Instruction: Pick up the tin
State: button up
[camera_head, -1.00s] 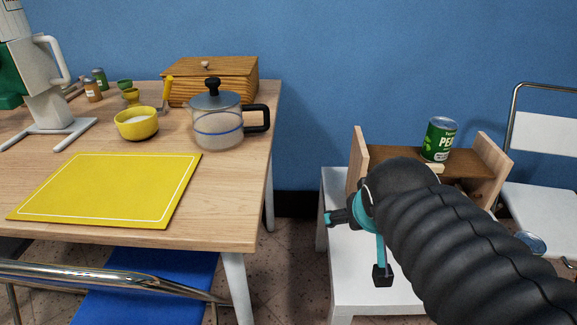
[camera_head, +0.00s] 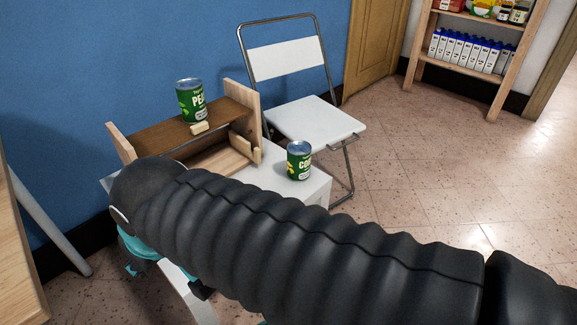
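Two green tins are in view. One, labelled as peas (camera_head: 191,101), stands upright on the brown upper board of a small wooden shelf. The other, labelled "CO..." (camera_head: 299,161), stands upright on the white table to the right of the shelf. My gripper (camera_head: 166,280) is at the lower left, in front of the shelf and apart from both tins. Its teal and black fingers are spread apart with nothing seen between them. My black ribbed arm hides part of the gripper and much of the white table.
The small wooden shelf (camera_head: 170,132) has upright end boards and a light block at its front edge. A white folding chair (camera_head: 310,118) stands behind the table. A wooden table edge (camera_head: 22,255) is at far left. A stocked rack (camera_head: 455,70) stands at back right. Floor is clear at right.

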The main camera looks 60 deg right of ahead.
aim_at(298, 150)
jog(key=z, duration=3.9)
jog(key=i, duration=0.95)
jog(key=u, duration=4)
